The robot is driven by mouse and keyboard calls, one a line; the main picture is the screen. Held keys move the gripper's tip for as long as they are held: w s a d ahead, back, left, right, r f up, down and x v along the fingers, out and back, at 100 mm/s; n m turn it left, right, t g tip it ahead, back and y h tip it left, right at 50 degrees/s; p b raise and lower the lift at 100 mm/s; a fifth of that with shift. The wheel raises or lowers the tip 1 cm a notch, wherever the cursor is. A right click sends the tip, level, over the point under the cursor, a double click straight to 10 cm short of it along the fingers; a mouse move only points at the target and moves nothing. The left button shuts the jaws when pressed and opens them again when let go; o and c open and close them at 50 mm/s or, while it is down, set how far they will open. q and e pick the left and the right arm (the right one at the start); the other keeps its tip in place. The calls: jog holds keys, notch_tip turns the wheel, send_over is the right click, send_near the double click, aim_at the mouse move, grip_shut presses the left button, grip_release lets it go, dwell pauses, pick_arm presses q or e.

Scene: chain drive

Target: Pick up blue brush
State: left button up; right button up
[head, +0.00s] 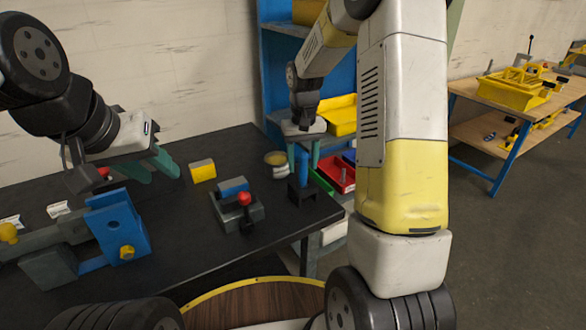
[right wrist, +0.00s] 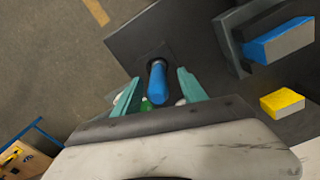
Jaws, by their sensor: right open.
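The blue brush (head: 302,164) stands upright in a dark holder (head: 301,193) near the table's right corner; only its blue handle clearly shows. My right gripper (head: 303,152) is above it with open fingers. In the right wrist view, the blue brush (right wrist: 157,84) appears between the two teal fingers of the right gripper (right wrist: 159,86), with gaps on both sides. My left gripper (head: 153,168) is open and empty over the left part of the table, far from the brush.
A yellow-and-grey block (head: 203,171), a round tin (head: 277,160) and a dark fixture (head: 238,212) with a red knob and blue-topped block are on the black table (head: 185,235). A blue bracket assembly (head: 117,227) stands left. Red bins (head: 338,176) are beyond the right edge.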

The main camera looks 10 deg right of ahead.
aim_at(303, 185)
notch_tip(303, 185, down, 4)
jog(key=shift+d+f, duration=0.15)
grip_shut()
dwell(0.3)
